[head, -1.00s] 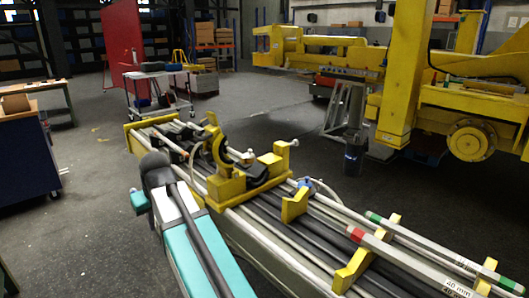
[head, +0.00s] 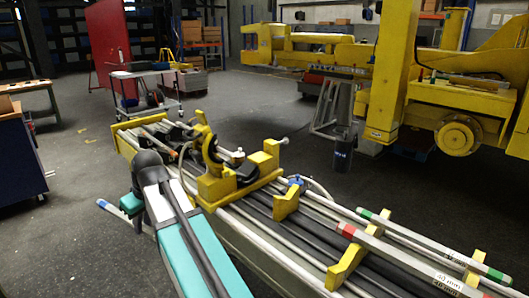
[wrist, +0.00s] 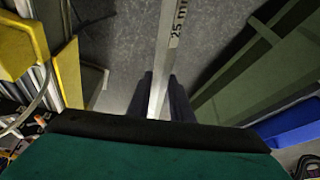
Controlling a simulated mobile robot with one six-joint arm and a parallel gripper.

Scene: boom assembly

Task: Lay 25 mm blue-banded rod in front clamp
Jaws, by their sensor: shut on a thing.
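My gripper (wrist: 163,98) is shut on the 25 mm rod (wrist: 164,60), a pale grey bar whose "25 mm" label shows in the wrist view. In the head view the rod's blue-banded end (head: 106,206) sticks out to the left of my arm, above the floor and apart from the bench. The arm hides my gripper and the rest of the rod there. A yellow clamp fixture (head: 222,188) with a round ring and an upright block stands on the bench, to the right of my arm. I cannot tell which part is the front clamp.
A red-banded rod (head: 395,259) and a green-banded rod (head: 430,244) lie on yellow supports at the bench's right. A yellow bracket (head: 285,205) with a blue knob stands near the clamp fixture. Long dark and grey bars run along the bench. The grey floor (head: 70,240) at left is clear.

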